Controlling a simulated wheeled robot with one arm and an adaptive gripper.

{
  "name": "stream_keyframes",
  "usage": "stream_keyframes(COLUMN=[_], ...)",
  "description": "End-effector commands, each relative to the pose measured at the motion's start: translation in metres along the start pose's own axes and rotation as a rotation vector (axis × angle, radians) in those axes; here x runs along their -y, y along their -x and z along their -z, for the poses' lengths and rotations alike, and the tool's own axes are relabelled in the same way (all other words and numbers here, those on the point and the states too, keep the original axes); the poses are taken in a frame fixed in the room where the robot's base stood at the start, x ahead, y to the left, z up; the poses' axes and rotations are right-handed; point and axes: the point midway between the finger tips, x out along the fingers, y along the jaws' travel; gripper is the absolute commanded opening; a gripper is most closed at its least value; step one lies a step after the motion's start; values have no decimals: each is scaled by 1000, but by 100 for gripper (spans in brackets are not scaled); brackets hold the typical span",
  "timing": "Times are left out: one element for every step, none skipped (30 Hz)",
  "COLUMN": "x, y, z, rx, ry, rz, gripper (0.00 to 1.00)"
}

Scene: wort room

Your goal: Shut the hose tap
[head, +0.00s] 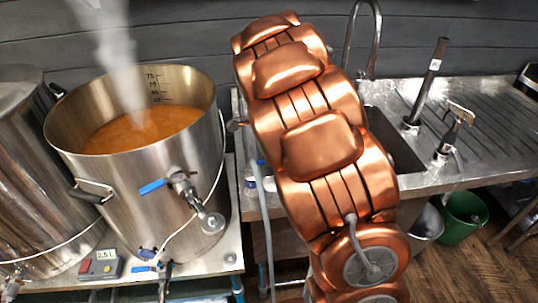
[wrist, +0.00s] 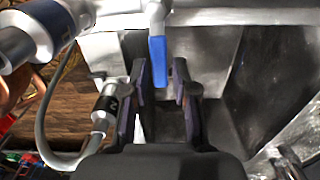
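In the wrist view a blue lever (wrist: 158,62) hangs from a metal tap body (wrist: 156,12) at the top centre; I take it for the hose tap. My gripper (wrist: 160,75) is open, one finger on each side of the lever in the picture. No contact shows, and I cannot tell whether the lever is at fingertip depth. In the head view a pale hose (head: 265,215) runs down beside the sink, with a small blue part (head: 257,162) near its top. My copper arm covers the middle of that view and my gripper is hidden there.
A steel kettle (head: 190,120) of steaming orange liquid stands left, with its own blue-handled valve (head: 152,187). A sink (head: 395,140) with a curved spout (head: 377,25) lies behind my arm. A green bucket (head: 463,215) stands on the floor at right.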

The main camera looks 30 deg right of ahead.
Motion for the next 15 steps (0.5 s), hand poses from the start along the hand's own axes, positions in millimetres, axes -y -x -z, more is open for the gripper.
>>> stream_keyframes(x=[0,0,0,0,0,0,0,0,0,0,0,0,0,0,0], y=[0,0,0,0,0,-1,-1,-1,-1,-1,-1,0,1,2,5], z=[1,1,1,2,2,2,2,2,2,2,2,2,2,2,2], rx=[-1,-1,-1,-1,-2,-2,-2,-2,-2,-3,-3,-3,-3,-3,-3], ry=[-1,-1,-1,-1,-1,-1,-1,-1,-1,-1,-1,0,0,0,0], rz=[-1,-1,-1,-2,-2,-2,-2,-2,-3,-3,-3,-2,-2,-2,-1], gripper=[36,39,43,43,43,43,43,43,43,43,43,43,43,43,43])
